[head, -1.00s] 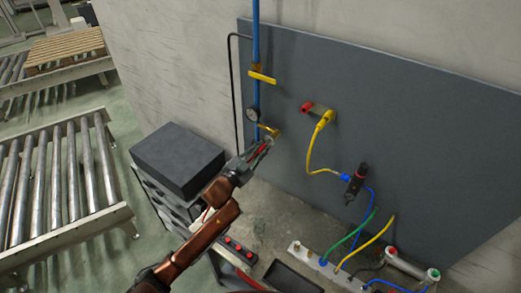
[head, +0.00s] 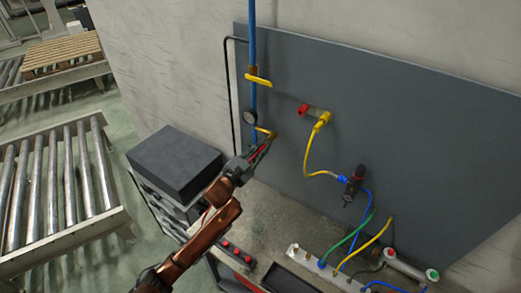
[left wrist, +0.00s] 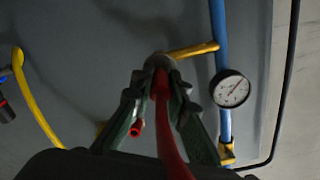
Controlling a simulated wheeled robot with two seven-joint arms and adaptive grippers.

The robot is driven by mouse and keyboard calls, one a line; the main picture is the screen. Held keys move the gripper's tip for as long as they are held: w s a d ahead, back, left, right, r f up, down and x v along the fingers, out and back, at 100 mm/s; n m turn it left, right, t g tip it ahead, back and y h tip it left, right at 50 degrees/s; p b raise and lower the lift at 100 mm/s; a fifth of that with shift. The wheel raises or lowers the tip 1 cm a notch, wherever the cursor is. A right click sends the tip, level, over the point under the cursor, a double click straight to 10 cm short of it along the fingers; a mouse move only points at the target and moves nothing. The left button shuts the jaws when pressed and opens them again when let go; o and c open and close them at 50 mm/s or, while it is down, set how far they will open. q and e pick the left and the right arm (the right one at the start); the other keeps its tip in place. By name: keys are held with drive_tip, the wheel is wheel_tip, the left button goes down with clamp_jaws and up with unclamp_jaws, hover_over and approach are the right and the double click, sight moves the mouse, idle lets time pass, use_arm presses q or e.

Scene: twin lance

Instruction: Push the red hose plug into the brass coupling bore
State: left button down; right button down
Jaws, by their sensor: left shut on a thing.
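The red hose plug (left wrist: 162,88) is held between the fingers of my left gripper (left wrist: 160,95) in the left wrist view, with a red hose trailing toward the camera. In the head view my left gripper (head: 264,146) is at the panel's left part, with a bit of red (head: 256,153) between its fingers. The brass coupling (head: 265,132) sticks out just above the fingertips. In the left wrist view the brass coupling's pipe (left wrist: 192,50) runs to a grey end at the plug's tip. The bore is hidden, so I cannot tell whether the plug is inside. My right gripper is out of view.
A blue pipe (head: 253,45) with a gauge (head: 250,118) and yellow handle (head: 258,82) stands beside the coupling. A yellow hose (head: 308,150) hangs to the right on the grey panel (head: 420,130). A dark box (head: 175,160) sits left of my arm.

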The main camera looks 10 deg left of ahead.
use_arm(q)
drive_tip(key=shift+w+d, duration=0.1)
drive_tip(key=shift+w, duration=0.15)
drive_tip(key=shift+w, duration=0.1)
idle(0.8)
drive_tip(key=shift+w+d, duration=0.1)
idle(0.4)
drive_tip(key=shift+w, duration=0.2)
idle(0.7)
drive_tip(key=shift+r, duration=0.2)
idle(0.8)
drive_tip(key=shift+s+f, duration=0.1)
drive_tip(key=shift+s+a+p, duration=0.2)
drive_tip(key=shift+s+p, duration=0.3)
drive_tip(key=shift+s, duration=0.15)
drive_tip(key=shift+s, duration=0.1)
drive_tip(key=shift+s+a+p, duration=0.25)
drive_tip(key=shift+s+p, duration=0.1)
drive_tip(key=shift+s, duration=0.1)
